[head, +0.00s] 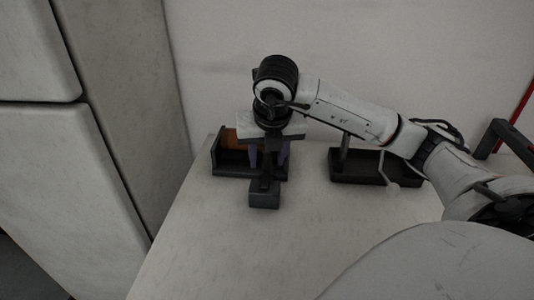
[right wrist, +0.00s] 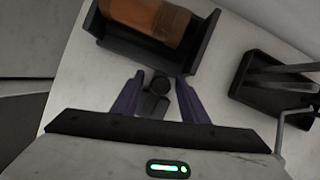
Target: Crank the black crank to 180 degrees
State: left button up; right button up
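A black crank (head: 264,196) shows in the head view below my right gripper, in front of a black holder (head: 217,160). The holder carries an orange-brown roll (head: 231,139). My right gripper (head: 268,160) points down over the crank. In the right wrist view its two purple fingers (right wrist: 160,78) stand apart, one on each side of the crank's round dark knob (right wrist: 160,87), with a gap on both sides. The roll (right wrist: 150,15) and holder (right wrist: 195,50) lie just beyond the fingertips. My gripper and wrist hide part of the holder. My left gripper is not in view.
A black tray (head: 375,178) with upright posts stands right of the holder, partly behind my right arm; it also shows in the right wrist view (right wrist: 255,90). A dark frame (head: 510,135) stands at the far right. A wall is behind, a pale cabinet left. The table front is clear.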

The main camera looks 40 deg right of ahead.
jog(key=shift+f, duration=0.1)
jog(key=c, duration=0.9)
grip_shut()
